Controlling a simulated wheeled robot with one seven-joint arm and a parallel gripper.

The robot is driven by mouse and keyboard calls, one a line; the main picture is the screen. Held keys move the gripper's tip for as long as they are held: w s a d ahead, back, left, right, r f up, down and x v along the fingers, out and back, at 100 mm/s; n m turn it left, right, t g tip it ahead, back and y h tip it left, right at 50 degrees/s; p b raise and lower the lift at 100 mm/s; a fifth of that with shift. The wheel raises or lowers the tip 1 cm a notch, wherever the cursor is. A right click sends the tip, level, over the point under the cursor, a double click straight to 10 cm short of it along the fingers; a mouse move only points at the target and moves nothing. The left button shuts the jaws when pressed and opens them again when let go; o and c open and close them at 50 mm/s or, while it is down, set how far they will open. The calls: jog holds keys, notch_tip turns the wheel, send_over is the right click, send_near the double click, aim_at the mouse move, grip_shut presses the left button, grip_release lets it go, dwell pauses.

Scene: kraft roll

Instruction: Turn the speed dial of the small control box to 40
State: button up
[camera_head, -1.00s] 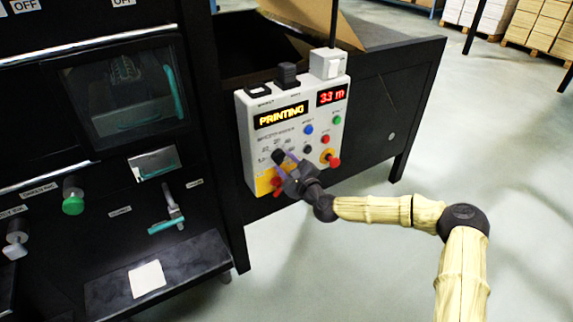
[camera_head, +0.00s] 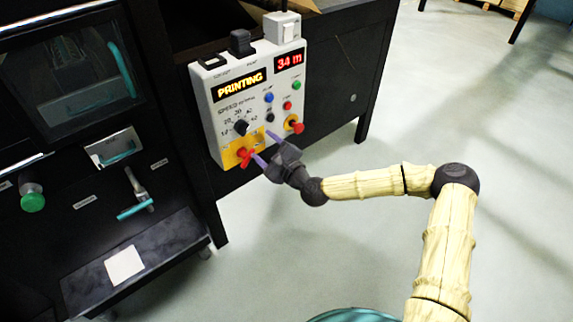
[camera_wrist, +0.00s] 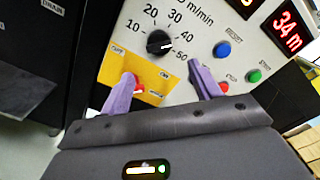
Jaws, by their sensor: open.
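The control box (camera_head: 228,100) is light grey and hangs on the dark machine's side. Its black speed dial (camera_head: 241,127) also shows in the wrist view (camera_wrist: 159,42), ringed by numbers from 10 to 50. The dial's white mark points right, toward the 40 to 50 side; I cannot tell exactly where. My gripper (camera_head: 266,148) is open and empty, just below and right of the dial and apart from it. In the wrist view its purple fingers (camera_wrist: 163,85) stand below the dial, the left one partly over a red switch (camera_wrist: 137,82).
The red switch sits on a yellow OFF/ON plate (camera_wrist: 135,73). Blue (camera_wrist: 222,49) and green (camera_wrist: 254,76) buttons lie right of the dial. A red emergency knob (camera_head: 296,127) is at the box's lower right. The display reads PRINTING (camera_head: 240,84). Open floor lies to the right.

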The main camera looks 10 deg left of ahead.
jog(key=v, duration=0.9)
jog(key=shift+s+d, duration=0.2)
